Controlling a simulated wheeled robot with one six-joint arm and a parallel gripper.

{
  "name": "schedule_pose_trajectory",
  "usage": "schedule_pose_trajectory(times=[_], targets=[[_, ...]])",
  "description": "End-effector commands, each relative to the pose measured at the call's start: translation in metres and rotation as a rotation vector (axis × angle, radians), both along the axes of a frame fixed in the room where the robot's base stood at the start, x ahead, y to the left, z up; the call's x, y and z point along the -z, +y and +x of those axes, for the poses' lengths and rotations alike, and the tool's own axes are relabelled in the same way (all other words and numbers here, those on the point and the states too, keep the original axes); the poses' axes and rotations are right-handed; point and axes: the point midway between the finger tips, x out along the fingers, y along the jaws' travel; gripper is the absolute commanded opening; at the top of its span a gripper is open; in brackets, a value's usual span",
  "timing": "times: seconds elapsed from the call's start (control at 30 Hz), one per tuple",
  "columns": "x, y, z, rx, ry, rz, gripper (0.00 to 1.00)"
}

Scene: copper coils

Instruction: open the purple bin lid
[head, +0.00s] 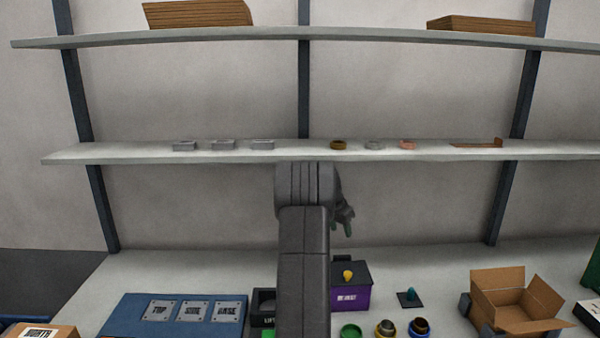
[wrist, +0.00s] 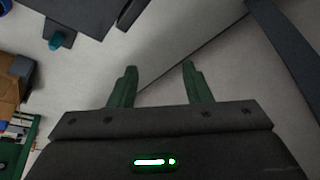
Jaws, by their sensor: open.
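The purple bin (head: 349,298) stands on the bench right of my arm in the head view. Its dark lid (head: 362,271) is shut and carries a yellow knob (head: 347,275). My arm hides the bin's left side. My gripper (head: 346,222) is raised above and behind the bin, apart from it, below the middle shelf. In the wrist view its two green fingers (wrist: 158,72) are spread with nothing between them. A dark shape at the top left of the wrist view cannot be made out clearly.
A teal-knobbed dark plate (head: 410,297) lies right of the bin, and an open cardboard box (head: 512,300) stands farther right. Several round cups sit in front. A blue board (head: 180,312) with metal plates lies left. The middle shelf (head: 300,152) holds rings and small blocks.

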Motion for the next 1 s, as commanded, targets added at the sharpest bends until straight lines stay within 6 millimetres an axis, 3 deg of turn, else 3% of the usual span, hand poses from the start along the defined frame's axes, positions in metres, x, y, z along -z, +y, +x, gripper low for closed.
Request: schedule_pose_trajectory(times=[0.37, 1.0], targets=[[0.006, 0.0, 0.016, 0.0, 0.082, -0.003, 0.44], [0.009, -0.001, 0.016, 0.001, 0.106, -0.005, 0.44]])
